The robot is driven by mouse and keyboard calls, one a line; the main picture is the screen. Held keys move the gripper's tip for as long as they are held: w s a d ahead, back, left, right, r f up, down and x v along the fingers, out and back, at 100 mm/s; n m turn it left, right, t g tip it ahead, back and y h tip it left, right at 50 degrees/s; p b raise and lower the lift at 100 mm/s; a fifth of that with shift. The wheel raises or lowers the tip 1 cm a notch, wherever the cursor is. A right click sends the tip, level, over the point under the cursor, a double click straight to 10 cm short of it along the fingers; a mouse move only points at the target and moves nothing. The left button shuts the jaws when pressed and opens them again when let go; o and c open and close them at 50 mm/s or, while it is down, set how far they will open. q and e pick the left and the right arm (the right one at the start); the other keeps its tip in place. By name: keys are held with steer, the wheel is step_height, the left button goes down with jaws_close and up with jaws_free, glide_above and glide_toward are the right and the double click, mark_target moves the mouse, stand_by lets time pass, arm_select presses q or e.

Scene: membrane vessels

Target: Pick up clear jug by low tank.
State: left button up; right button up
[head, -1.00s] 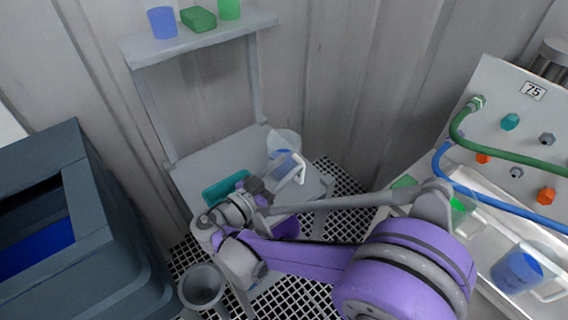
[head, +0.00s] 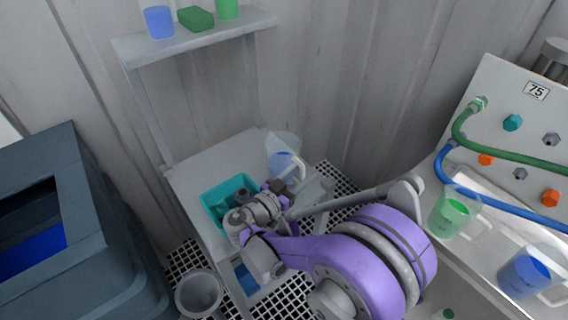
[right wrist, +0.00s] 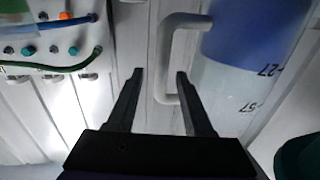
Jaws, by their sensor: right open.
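A clear jug (head: 284,147) with blue liquid low inside and a white handle stands on the low grey stand in the head view. In the right wrist view the jug (right wrist: 243,75) fills the right side, with dark scale marks, and its handle (right wrist: 163,60) shows to its left. My right gripper (right wrist: 160,72) is open and empty, its two fingers pointing at the handle. The handle's bar appears between the fingertips; I cannot tell whether it is inside the jaws or just beyond. My left gripper is not in view.
A teal tray (head: 213,207) sits beside the jug. A dark tank (head: 90,190) with blue inside stands at left. The upper shelf (head: 190,46) holds cups and a green block. A green-liquid jug (head: 450,215) and a blue-liquid jug (head: 524,275) stand on the right bench.

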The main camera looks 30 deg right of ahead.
steer(key=shift+c, duration=0.3)
jaws_close()
stand_by(1.2)
